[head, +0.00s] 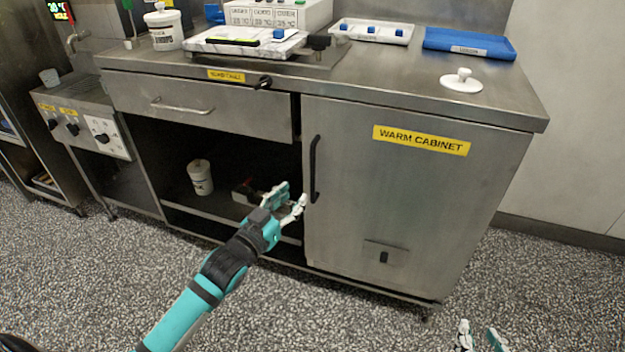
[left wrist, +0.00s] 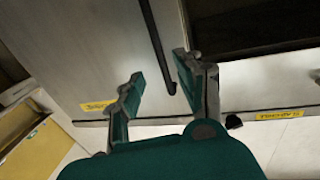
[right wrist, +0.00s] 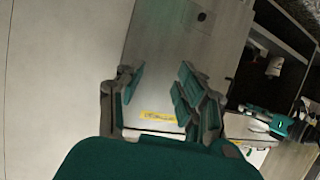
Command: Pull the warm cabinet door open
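The warm cabinet door (head: 400,210) is a flat steel panel with a yellow label (head: 421,140); it looks shut, flush with the cabinet front. Its black vertical handle (head: 315,168) is near the door's left edge. My left gripper (head: 293,195) is open, just left of the handle's lower end in the head view. In the left wrist view, the handle (left wrist: 155,45) runs down between the open fingers (left wrist: 158,68); I cannot tell whether they touch it. My right gripper (head: 481,335) is open and empty at the bottom right, and it also shows in the right wrist view (right wrist: 158,72).
Left of the door is an open shelf bay with a white tub (head: 200,177), under a drawer (head: 200,105). The counter above holds a blue tray (head: 468,44) and a white knobbed lid (head: 461,84). Speckled floor (head: 330,320) in front is clear.

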